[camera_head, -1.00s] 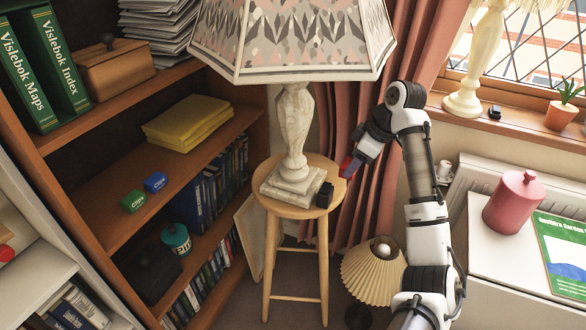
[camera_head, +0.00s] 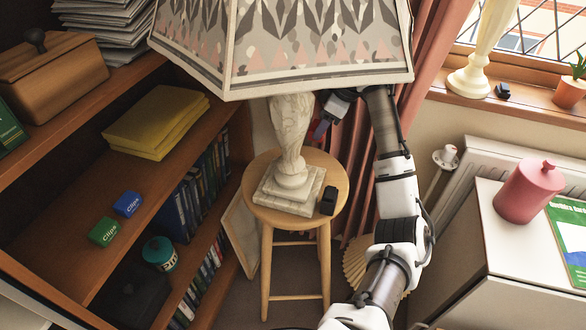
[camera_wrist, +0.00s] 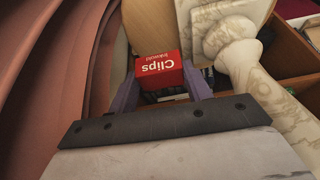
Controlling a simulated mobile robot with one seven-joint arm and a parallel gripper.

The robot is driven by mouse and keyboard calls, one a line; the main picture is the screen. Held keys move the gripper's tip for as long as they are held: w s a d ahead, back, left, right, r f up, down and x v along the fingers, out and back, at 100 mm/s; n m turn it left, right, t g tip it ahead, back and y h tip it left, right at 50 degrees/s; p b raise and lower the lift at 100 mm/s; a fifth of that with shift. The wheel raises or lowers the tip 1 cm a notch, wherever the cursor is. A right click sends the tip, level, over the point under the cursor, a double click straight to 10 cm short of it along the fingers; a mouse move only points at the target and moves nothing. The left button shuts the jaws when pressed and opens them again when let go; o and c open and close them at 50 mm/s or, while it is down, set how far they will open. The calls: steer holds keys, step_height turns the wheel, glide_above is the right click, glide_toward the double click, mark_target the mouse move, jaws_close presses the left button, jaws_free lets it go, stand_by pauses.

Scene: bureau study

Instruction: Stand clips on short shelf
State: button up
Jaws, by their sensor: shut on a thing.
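A red box marked "Clips" (camera_wrist: 158,70) is held between the two purple fingers of my gripper (camera_wrist: 160,84) in the wrist view. In the head view my gripper (camera_head: 322,128) is beside the lamp's marble stem, partly hidden under the lampshade. The box can hardly be made out there. A blue Clips box (camera_head: 127,204) and a green Clips box (camera_head: 104,232) stand side by side on a wooden shelf (camera_head: 75,215) of the bookcase at left. I cannot tell which board is the short shelf.
A large lamp (camera_head: 290,140) stands on a round wooden stool (camera_head: 270,215), between my gripper and the bookcase. A small black object (camera_head: 328,198) lies on the stool. Yellow folders (camera_head: 156,122) lie farther back on the Clips shelf. Pink curtains (camera_wrist: 60,80) hang close beside my gripper.

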step_height(320, 180, down, 10)
steer(key=shift+r, duration=0.1)
stand_by(0.4)
steer(key=o, duration=0.7)
steer(key=v, duration=1.1)
steer(key=shift+s+d+r, duration=0.1)
steer(key=shift+d+r, duration=0.05)
steer(key=shift+r, duration=0.1)
steer(key=shift+c, duration=0.3)
steer(key=a+r+h, duration=0.1)
steer(key=w+a+r+h+p, duration=0.1)
steer(key=a+g+p, duration=0.1)
steer(key=a, duration=0.1)
steer(key=shift+w+r+h, duration=0.2)
steer(key=shift+r+h, duration=0.2)
steer(key=shift+c, duration=0.2)
steer(key=shift+w+a+r+g+h, duration=0.15)
steer(key=shift+a+g+h, duration=0.15)
steer(key=shift+a+h, duration=0.25)
step_height(320, 180, down, 14)
steer(key=shift+w+b, duration=0.1)
steer(key=shift+b, duration=0.3)
